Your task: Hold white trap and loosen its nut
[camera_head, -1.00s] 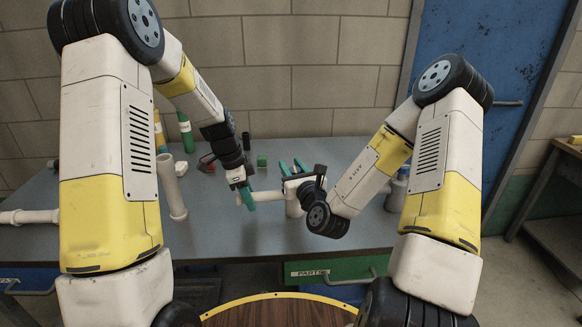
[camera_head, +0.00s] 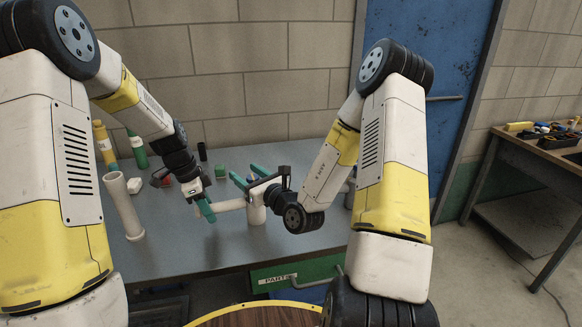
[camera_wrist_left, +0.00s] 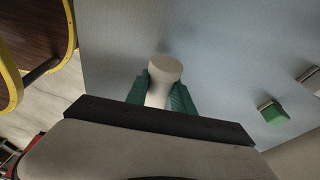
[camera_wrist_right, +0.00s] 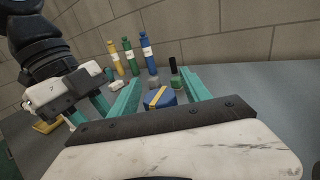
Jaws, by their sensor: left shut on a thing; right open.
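The white trap shows in the head view as a level pipe (camera_head: 230,204) joined to an upright part (camera_head: 257,213) above the table. My left gripper (camera_head: 206,210) is shut on the pipe's left end; the left wrist view shows the pipe end (camera_wrist_left: 165,68) between its green fingers.
A loose white pipe (camera_head: 123,205) stands on the table (camera_head: 190,250) at left. Bottles stand behind it, including a yellow one (camera_head: 104,146) and a green one (camera_head: 137,150). A green block (camera_head: 221,171) lies near the back. A tool bench (camera_head: 560,145) stands far right.

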